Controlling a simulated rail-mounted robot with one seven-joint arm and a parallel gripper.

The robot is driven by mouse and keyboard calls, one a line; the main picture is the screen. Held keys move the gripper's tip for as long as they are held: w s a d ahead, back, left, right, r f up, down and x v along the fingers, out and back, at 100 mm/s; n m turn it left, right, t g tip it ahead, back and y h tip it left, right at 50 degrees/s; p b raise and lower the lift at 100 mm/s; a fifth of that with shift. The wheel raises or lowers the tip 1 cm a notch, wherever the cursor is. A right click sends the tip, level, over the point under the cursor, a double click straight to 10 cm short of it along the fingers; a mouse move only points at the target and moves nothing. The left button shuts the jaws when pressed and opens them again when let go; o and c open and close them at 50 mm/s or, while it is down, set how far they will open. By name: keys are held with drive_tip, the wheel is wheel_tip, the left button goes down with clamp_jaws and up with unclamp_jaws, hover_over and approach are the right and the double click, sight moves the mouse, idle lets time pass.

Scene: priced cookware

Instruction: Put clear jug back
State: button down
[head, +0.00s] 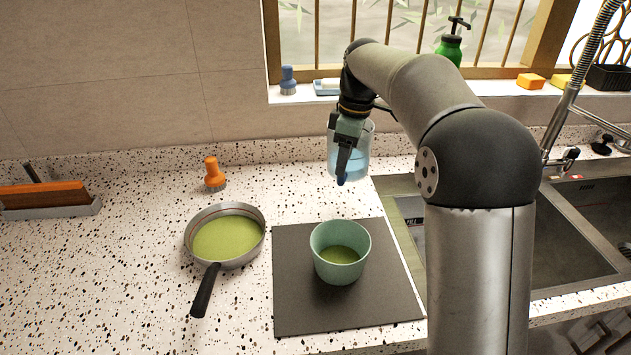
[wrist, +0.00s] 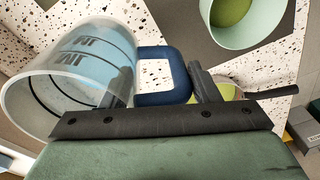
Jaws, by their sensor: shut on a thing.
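The clear jug (head: 361,150) holds bluish liquid and shows at the back of the counter, below the window sill. My gripper (head: 344,165) is in front of it, shut on its dark blue handle. In the wrist view the jug (wrist: 62,85) lies to the left with dark markings on its wall, and its blue handle (wrist: 165,78) reaches to the dark fingers of my gripper (wrist: 202,88). The jug's base is partly hidden, and I cannot tell whether it touches the counter.
A green pot (head: 341,268) with green contents stands on a dark mat (head: 300,310). A pan (head: 206,262) with green contents is to its left, an orange-handled brush (head: 214,174) behind that. The sink (head: 560,230) is at right.

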drive_tip(key=shift+w+a+f+p, duration=0.25)
drive_tip(key=shift+w+a+f, duration=0.35)
drive_tip(key=shift+a+f, duration=0.85)
drive_tip(key=shift+w+a+f+p, duration=0.25)
drive_tip(key=shift+w+a+f, duration=0.5)
drive_tip(key=shift+f, duration=1.2)
drive_tip(key=shift+w+a+f+p, duration=0.25)
drive_tip(key=shift+w+a+f, duration=0.2)
drive_tip(key=shift+a+f, duration=1.05)
drive_tip(key=shift+d+f, duration=0.2)
drive_tip(key=shift+f, duration=0.05)
drive_tip(key=shift+f, duration=0.15)
drive_tip(key=shift+c, duration=2.4)
unclamp_jaws()
